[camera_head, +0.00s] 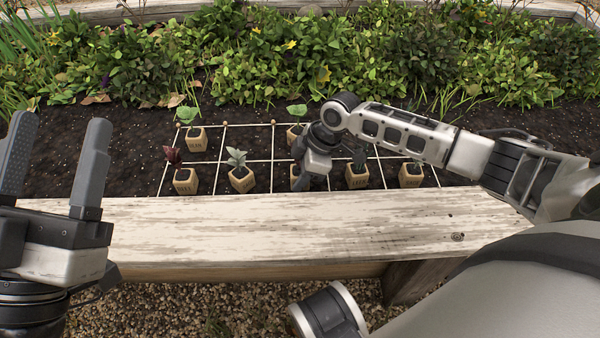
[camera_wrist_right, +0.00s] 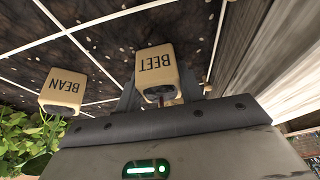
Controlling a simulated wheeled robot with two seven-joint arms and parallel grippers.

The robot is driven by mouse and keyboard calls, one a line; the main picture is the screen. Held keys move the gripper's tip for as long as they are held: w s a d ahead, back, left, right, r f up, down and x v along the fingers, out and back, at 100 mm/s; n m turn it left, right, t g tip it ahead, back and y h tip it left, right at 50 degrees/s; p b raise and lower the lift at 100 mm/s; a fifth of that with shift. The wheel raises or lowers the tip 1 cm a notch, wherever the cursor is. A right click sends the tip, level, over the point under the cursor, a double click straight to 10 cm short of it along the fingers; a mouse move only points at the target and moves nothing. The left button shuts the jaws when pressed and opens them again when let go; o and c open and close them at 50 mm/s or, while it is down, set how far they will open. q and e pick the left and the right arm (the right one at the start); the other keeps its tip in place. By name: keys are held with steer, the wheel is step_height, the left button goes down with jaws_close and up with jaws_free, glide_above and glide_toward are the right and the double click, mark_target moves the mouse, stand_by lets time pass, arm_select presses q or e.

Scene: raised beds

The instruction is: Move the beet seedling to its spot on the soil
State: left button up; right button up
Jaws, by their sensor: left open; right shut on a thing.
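The beet seedling is in a tan block-shaped pot marked BEET (camera_wrist_right: 157,66), with a bit of purple stem showing in the right wrist view. My right gripper (camera_head: 309,174) is shut on it, a finger on each side. In the head view the gripper and wrist hide most of this pot (camera_head: 295,172), low over or on the string-marked soil (camera_head: 268,140) in the front row; I cannot tell if it touches the soil. My left gripper (camera_head: 52,160) is open and empty at the left, over the near side of the wooden edge.
Other pots stand in the grid: a red-leaved one (camera_head: 186,181), a grey-green one (camera_head: 241,180), BEAN pots (camera_head: 195,141), (camera_wrist_right: 62,88) and others (camera_head: 357,176), (camera_head: 410,175) to the right. A wide wooden plank (camera_head: 250,230) borders the bed in front; dense plants (camera_head: 250,65) stand behind.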

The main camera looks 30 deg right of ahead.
steer(key=o, duration=1)
steer(key=shift+f, duration=0.1)
steer(key=shift+r, duration=0.3)
steer(key=p+v, duration=0.3)
steer(key=v, duration=0.2)
arm_select(q)
step_height(320, 180, down, 9)
steer(key=s+n+g+y+p, duration=0.2)
steer(key=n+g+y, duration=0.2)
steer(key=n, duration=0.3)
steer(key=shift+d+g+p, duration=0.3)
steer(key=shift+d+g, duration=0.15)
steer(key=shift+g, duration=0.15)
arm_select(e)
steer(key=shift+v, duration=3.4)
